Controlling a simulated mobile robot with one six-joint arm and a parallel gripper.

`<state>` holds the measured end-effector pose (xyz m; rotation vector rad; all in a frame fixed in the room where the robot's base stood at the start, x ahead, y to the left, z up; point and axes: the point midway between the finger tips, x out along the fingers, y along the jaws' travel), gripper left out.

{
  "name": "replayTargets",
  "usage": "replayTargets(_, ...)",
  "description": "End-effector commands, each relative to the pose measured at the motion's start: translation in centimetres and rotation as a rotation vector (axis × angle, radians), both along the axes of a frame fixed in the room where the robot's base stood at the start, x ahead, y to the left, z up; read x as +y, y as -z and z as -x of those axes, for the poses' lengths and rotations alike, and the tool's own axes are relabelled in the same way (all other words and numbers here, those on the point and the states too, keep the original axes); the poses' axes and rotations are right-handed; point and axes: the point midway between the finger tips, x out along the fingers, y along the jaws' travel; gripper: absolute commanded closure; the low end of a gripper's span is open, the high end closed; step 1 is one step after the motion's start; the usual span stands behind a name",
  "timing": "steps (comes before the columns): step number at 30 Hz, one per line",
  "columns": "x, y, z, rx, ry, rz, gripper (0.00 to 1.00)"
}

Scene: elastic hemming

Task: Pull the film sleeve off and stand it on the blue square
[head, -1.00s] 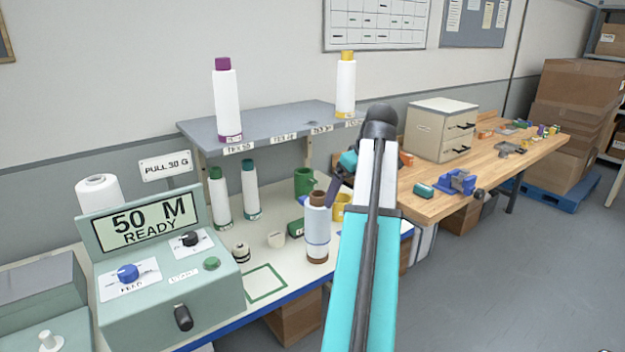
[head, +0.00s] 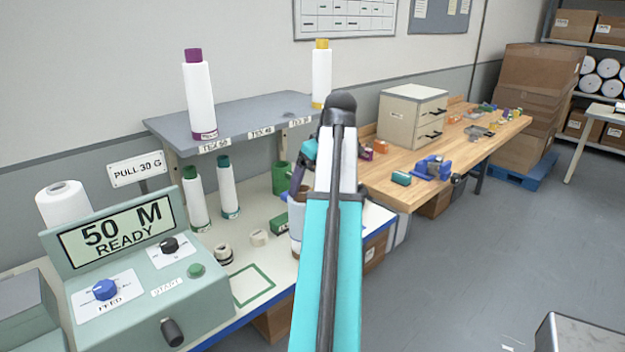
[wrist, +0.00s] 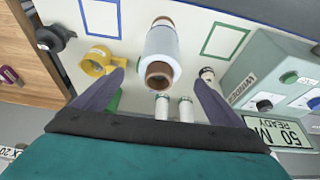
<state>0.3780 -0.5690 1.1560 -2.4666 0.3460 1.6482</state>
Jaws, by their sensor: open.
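A spool with a brown core (wrist: 157,72) wears a pale blue film sleeve (wrist: 162,42). It stands upright on the white bench; in the head view my arm hides most of it, leaving a strip of the sleeve (head: 297,226). My gripper (wrist: 160,78) is open, its two purple fingers apart on either side of the spool's near end in the wrist view, not visibly touching it. In the head view one finger (head: 297,178) shows just above the spool. A blue square outline (wrist: 100,17) lies on the bench, left of the spool in the wrist view.
A green square outline (head: 253,285) lies empty on the bench. A yellow tape dispenser (wrist: 96,62) stands near the spool. Two green-topped white cones (head: 195,198) stand under the grey shelf (head: 235,112). The feed machine (head: 140,290) is at left.

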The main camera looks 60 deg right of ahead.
Motion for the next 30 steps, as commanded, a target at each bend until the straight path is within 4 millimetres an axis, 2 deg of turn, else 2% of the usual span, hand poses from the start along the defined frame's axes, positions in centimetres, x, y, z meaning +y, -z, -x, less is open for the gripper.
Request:
replayTargets(8,-0.1,1.6,-0.6,0.001,0.0,-0.001,0.09)
replayTargets(30,-1.1,8.9,-3.5,0.002,0.001,-0.001,0.09)
